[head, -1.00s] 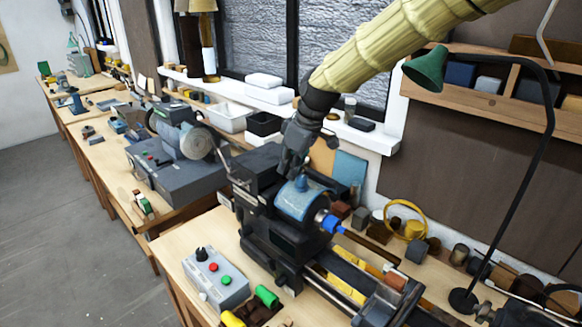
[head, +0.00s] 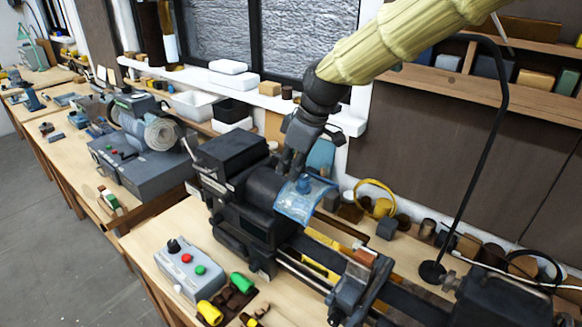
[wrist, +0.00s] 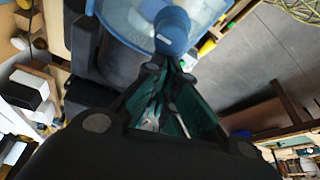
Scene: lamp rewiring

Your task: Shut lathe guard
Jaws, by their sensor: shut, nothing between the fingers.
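The lathe (head: 250,200) is a dark machine on the bench. Its guard (head: 297,208) is a clear blue curved cover with a blue knob (head: 304,186) on top. The guard lies over the chuck area and slopes toward the front. My gripper (head: 291,170) is shut and empty, with its fingertips at the knob. In the wrist view, the knob (wrist: 173,28) is just beyond the fingertips (wrist: 172,62), and the guard (wrist: 128,20) spreads behind it. I cannot tell whether the fingers touch the knob.
A control box (head: 188,268) with red and green buttons stands at the bench front. A black lamp stand (head: 487,160) rises at right. A yellow ring (head: 376,198) and small blocks sit behind the lathe. A grey grinder-like machine (head: 150,150) is at left.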

